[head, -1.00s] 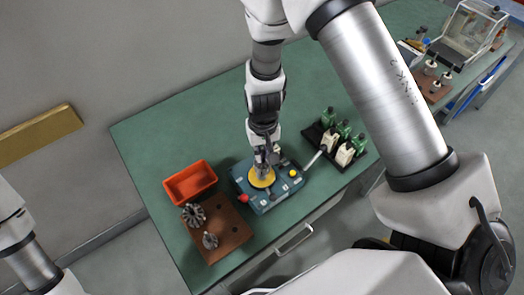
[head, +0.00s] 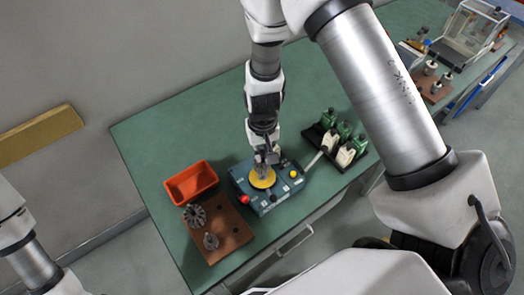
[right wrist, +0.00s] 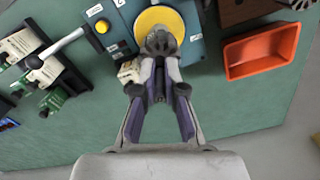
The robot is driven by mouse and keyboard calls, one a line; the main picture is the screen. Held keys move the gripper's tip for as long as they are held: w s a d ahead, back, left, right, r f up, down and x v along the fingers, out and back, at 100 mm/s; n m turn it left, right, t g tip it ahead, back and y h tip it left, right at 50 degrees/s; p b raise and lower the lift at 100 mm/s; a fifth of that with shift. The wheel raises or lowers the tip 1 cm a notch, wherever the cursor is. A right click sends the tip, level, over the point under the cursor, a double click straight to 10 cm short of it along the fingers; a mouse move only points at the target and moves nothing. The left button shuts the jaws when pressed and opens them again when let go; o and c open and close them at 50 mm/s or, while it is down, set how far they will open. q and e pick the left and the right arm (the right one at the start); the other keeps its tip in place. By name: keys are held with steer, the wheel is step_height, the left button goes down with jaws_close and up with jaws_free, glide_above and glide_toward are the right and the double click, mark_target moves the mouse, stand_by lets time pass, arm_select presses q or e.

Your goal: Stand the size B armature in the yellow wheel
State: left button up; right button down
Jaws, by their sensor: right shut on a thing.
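The yellow wheel (head: 262,179) lies flat on a blue machine (head: 284,194); it also shows in the right wrist view (right wrist: 148,17). My right gripper (head: 266,158) points down over the wheel. In the right wrist view my right gripper (right wrist: 160,68) is shut on a small dark metal armature (right wrist: 160,42), which overlaps the wheel's middle. I cannot tell whether it touches the wheel, and no size mark is readable on it. Two other grey armatures, a larger one (head: 194,215) and a smaller one (head: 211,241), stand at a brown board. My left gripper is out of view.
An orange bin (head: 190,182) stands left of the machine, behind the brown board (head: 232,236). The machine has a red knob (head: 244,199), a yellow button (head: 293,174) and a pale lever. The green table (head: 190,125) is clear behind.

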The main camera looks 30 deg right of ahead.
steer(key=shift+f, duration=0.1)
stand_by(0.3)
steer(key=shift+f+b, duration=0.3)
steer(key=shift+b, duration=0.1)
steer(key=shift+f+b, duration=0.85)
steer(key=shift+f, duration=0.25)
steer(key=c, duration=1.2)
jaws_free()
steer(key=shift+r, duration=0.15)
steer(key=shift+r+p, duration=2)
steer(key=shift+r, duration=0.2)
